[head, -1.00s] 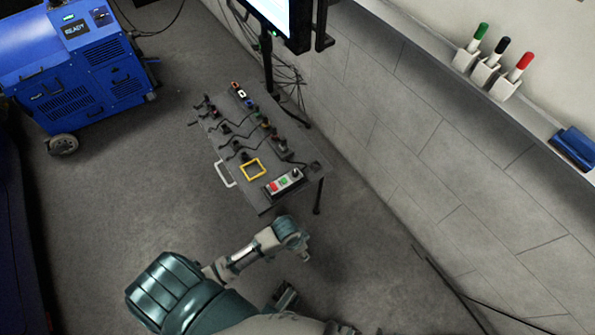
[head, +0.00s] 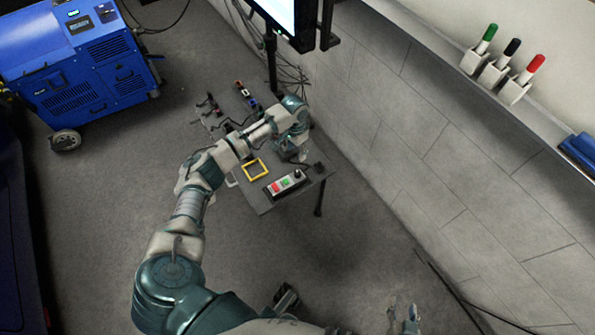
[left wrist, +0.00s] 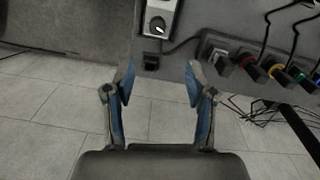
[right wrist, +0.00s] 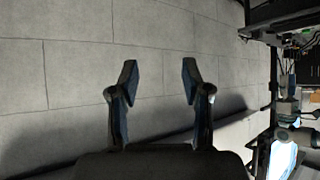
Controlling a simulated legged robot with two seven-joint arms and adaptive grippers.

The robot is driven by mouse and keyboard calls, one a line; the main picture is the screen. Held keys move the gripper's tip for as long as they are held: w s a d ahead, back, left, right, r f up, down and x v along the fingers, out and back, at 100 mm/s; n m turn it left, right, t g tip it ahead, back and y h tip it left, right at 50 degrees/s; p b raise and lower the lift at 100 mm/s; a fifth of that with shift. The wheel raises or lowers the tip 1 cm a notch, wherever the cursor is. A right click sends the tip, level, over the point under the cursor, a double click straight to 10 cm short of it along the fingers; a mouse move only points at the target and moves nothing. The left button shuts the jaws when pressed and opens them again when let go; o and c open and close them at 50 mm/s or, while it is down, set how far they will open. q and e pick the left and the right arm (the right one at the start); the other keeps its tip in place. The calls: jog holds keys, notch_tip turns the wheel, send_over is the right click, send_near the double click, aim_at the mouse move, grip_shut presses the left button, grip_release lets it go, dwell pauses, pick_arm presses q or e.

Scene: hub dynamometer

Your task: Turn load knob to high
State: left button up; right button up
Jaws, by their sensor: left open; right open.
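The load knob (left wrist: 157,25) is a round black dial with a white mark on a pale control box (left wrist: 161,8), at the top of the left wrist view. In the head view the knob (head: 298,173) sits at the right end of the box (head: 284,184), which also has red and green buttons. My left gripper (left wrist: 160,78) is open and empty, with the knob ahead of its fingers and not touched. In the head view my left gripper (head: 291,150) is over the table, partly hidden by its wrist. My right gripper (right wrist: 156,78) is open and empty, facing the wall.
The control table (head: 262,207) also holds a yellow frame (head: 256,169) and coloured connectors with black cables (left wrist: 271,68). The tiled wall (head: 420,140) runs close along the right. A blue machine (head: 85,70) stands at back left. The floor left of the table is clear.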

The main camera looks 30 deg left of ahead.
pick_arm(q)
jog(key=b, duration=0.2)
send_over(297, 172)
jog(key=f, duration=0.6)
jog(key=shift+d+f, duration=0.3)
jog(key=f, duration=0.2)
jog(key=f+b, duration=0.1)
jog(key=f, duration=0.1)
jog(key=f+b, duration=0.1)
jog(key=f, duration=0.2)
jog(key=shift+a+f, duration=0.1)
jog(key=shift+a, duration=0.3)
jog(key=shift+d+f, duration=0.15)
jog(key=shift+f, duration=0.2)
jog(key=shift+d+r, duration=0.15)
jog(key=shift+d, duration=0.1)
pick_arm(e)
jog(key=w+a+r+t+y, duration=0.2)
jog(key=w+r+t, duration=0.3)
jog(key=r+t, duration=0.4)
jog(key=shift+w+a+r+y, duration=0.15)
jog(key=shift+r+y, duration=0.15)
jog(key=shift+r, duration=0.65)
